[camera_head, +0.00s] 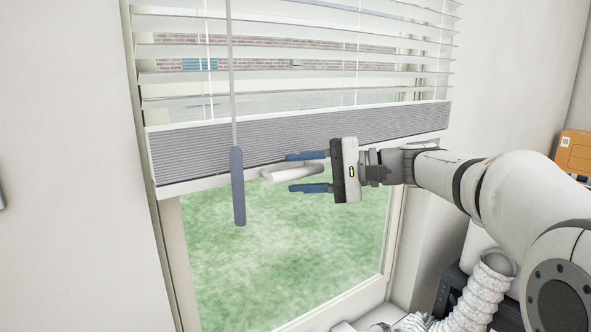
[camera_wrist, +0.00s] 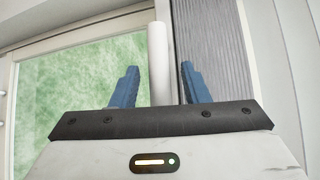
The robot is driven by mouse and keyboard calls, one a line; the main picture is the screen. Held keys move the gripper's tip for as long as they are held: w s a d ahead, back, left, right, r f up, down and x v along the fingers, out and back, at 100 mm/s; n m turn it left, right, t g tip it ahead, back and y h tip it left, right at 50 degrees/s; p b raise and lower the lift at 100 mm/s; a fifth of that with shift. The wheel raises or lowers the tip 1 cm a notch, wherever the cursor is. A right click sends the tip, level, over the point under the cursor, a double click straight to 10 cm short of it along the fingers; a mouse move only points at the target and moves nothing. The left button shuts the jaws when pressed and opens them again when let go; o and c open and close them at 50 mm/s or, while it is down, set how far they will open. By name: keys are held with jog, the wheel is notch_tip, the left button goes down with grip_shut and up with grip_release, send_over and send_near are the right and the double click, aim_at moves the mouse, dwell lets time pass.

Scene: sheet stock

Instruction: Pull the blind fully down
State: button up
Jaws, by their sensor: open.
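The blind (camera_head: 290,60) hangs over the upper part of the window. Its white slats are spread apart, and a grey ridged stack (camera_head: 195,152) sits at their bottom on a white bottom rail (camera_head: 195,184). A white bar-shaped handle (camera_head: 275,174) sticks out from near the rail. My gripper (camera_head: 291,172) is open, with its two blue fingers above and below the handle. In the wrist view, the handle (camera_wrist: 158,50) stands between the open fingers (camera_wrist: 160,66), with gaps visible on both sides. Whether a finger touches it elsewhere is hidden.
A wand with a blue grip (camera_head: 238,187) hangs in front of the blind, left of my gripper. Below the rail the window pane (camera_head: 290,245) is clear, with green ground outside. An orange box (camera_head: 575,152) is at the far right.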

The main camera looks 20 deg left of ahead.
jog(key=shift+a+f, duration=0.1)
jog(key=shift+a, duration=0.35)
jog(key=shift+c, duration=0.3)
grip_shut()
